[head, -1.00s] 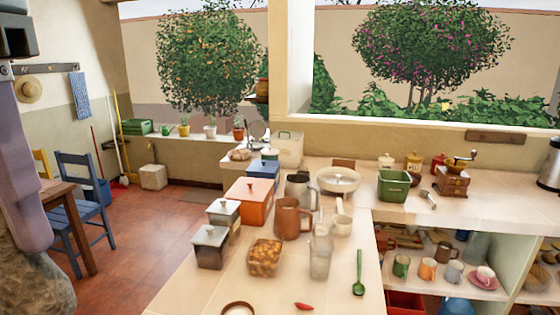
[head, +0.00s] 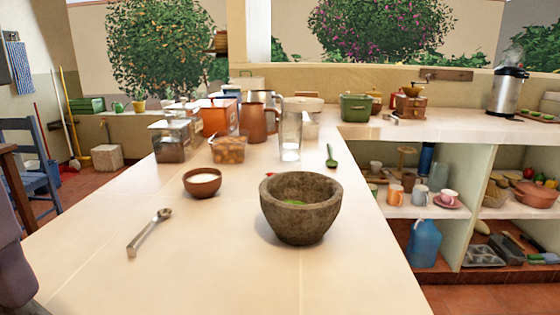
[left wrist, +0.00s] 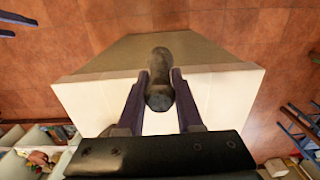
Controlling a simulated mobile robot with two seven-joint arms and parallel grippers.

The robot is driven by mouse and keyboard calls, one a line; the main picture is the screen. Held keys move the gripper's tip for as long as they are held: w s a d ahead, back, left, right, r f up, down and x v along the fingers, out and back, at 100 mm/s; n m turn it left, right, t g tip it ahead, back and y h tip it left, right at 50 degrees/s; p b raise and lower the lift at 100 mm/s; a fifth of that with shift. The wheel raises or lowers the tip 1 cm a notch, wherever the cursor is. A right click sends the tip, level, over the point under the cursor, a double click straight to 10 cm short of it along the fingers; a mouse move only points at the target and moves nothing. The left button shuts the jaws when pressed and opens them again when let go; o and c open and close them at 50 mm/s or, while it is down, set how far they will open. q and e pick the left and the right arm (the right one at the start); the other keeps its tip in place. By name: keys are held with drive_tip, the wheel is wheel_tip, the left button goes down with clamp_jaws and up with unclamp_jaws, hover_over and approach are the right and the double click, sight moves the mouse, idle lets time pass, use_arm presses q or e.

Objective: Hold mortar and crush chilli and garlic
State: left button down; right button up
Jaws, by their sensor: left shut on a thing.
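The grey stone mortar (head: 302,222) stands upright on the counter in the head view. Something green (head: 295,202) shows inside it, too little to name. A sliver of red (head: 271,176), perhaps a chilli, shows just behind its rim. I cannot make out garlic. My left gripper (left wrist: 160,92) is shut on a dark stone pestle (left wrist: 160,98) in the left wrist view, above the pale counter. The head view shows neither the pestle nor my left fingers, only part of my arm at the lower left. My right gripper is out of view.
A small brown bowl of white stuff (head: 202,183) and a metal spoon (head: 149,232) lie left of the mortar. Behind are a glass (head: 290,135), a brown jug (head: 259,123), a green spoon (head: 331,156) and canisters. The counter's front is clear; its edge drops off at right.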

use_arm(q)
drive_tip(key=shift+s+f+b, duration=0.15)
drive_tip(key=shift+f+b, duration=0.1)
drive_tip(key=shift+f, duration=0.3)
drive_tip(key=shift+s+f+b, duration=0.15)
drive_tip(key=shift+f+b, duration=0.05)
drive_tip(key=shift+f, duration=0.3)
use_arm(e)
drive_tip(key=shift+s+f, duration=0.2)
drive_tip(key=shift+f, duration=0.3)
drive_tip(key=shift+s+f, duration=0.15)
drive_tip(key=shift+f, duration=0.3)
